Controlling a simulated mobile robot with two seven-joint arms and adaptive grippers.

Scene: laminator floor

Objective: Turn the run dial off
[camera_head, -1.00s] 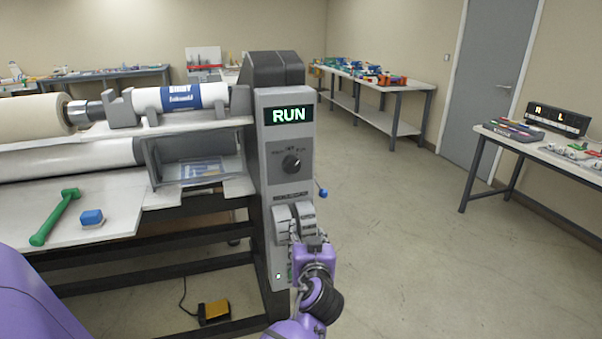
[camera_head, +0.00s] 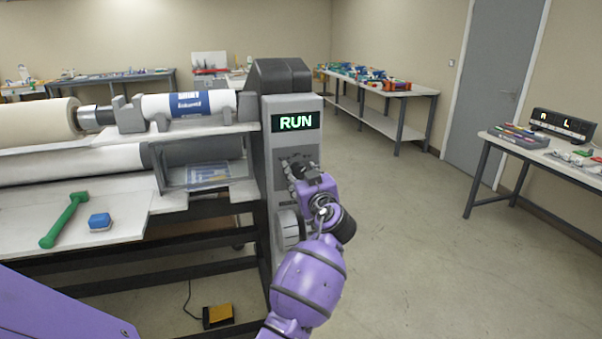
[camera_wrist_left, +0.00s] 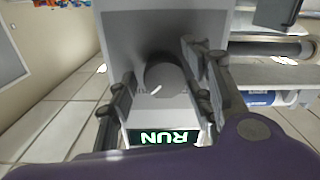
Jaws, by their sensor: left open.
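The run dial (camera_wrist_left: 166,76) is a round grey knob with a white pointer line, seen upside down in the left wrist view. It is on the grey control panel (camera_head: 291,143) below the green RUN display (camera_head: 295,122), which is lit. My left gripper (camera_wrist_left: 160,66) is open, with one finger on each side of the dial. I cannot tell whether the fingers touch it. In the head view my left gripper (camera_head: 296,166) covers the dial and its printed labels. My right gripper is not in view.
The laminator's rollers (camera_head: 180,107) and a shelf with a green-handled tool (camera_head: 63,220) and a blue block (camera_head: 100,221) lie left of the panel. A yellow foot pedal (camera_head: 217,316) is on the floor. Floor to the right is clear, up to a side table (camera_head: 545,155).

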